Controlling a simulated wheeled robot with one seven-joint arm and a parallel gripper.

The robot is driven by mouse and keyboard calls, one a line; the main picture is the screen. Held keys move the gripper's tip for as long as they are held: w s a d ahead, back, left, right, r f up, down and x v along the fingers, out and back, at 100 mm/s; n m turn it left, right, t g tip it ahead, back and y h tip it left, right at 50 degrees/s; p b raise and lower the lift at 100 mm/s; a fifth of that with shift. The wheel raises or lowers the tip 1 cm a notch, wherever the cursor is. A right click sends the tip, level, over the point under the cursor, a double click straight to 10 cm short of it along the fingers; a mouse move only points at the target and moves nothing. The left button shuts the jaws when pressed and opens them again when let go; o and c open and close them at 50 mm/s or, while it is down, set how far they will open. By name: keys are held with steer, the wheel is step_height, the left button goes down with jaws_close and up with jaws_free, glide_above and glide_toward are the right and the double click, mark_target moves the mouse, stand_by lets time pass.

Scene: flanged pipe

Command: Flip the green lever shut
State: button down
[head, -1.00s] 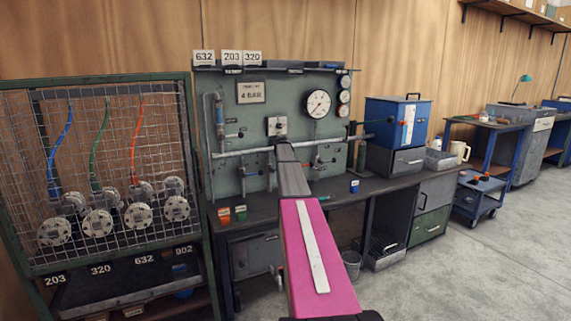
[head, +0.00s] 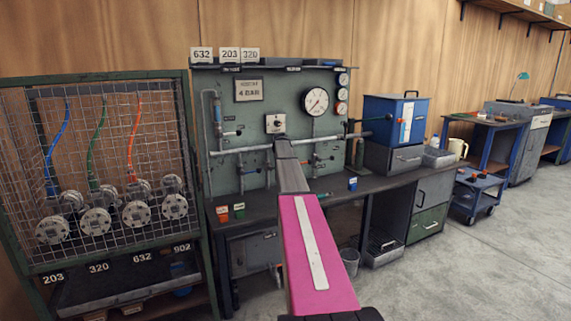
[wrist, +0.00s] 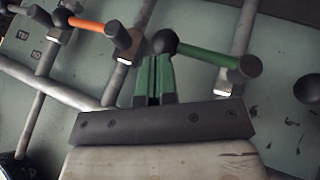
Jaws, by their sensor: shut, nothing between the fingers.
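The green lever (wrist: 208,56) shows in the wrist view, running rightward and slightly down from a dark round hub to a dark grip end. It sits in front of the pipework on the grey-green panel. My gripper (wrist: 154,66) has its green fingers together with nothing between them. The fingertips are just below the hub, at the left end of the lever. I cannot tell whether they touch it. In the head view my arm hides the gripper, and the lever cannot be made out clearly.
An orange lever (wrist: 92,27) is up left in the wrist view, with pipes around it. In the head view the panel (head: 255,115) carries a round gauge (head: 315,101) above the workbench (head: 375,186). A wire cage (head: 105,160) stands at left. Open floor lies at right.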

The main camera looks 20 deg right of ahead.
steer(key=v, duration=1.2)
steer(key=shift+d+r, duration=0.2)
steer(key=shift+r, duration=0.2)
steer(key=s+a+f+g+y, duration=0.3)
steer(key=s+a+f, duration=1.85)
steer(key=f, duration=0.25)
steer(key=s+a+f+g, duration=0.1)
steer(key=s+a+f, duration=0.2)
steer(key=s, duration=0.5)
steer(key=s+a+f+m+g+y, duration=0.1)
steer(key=s+a+f, duration=0.3)
steer(key=s+a, duration=0.2)
steer(key=s+a+f+g, duration=0.1)
steer(key=s+a+f, duration=0.2)
steer(key=s, duration=0.8)
steer(key=shift+a+f+m, duration=0.3)
steer(key=shift+a+f, duration=0.05)
steer(key=shift+a, duration=0.85)
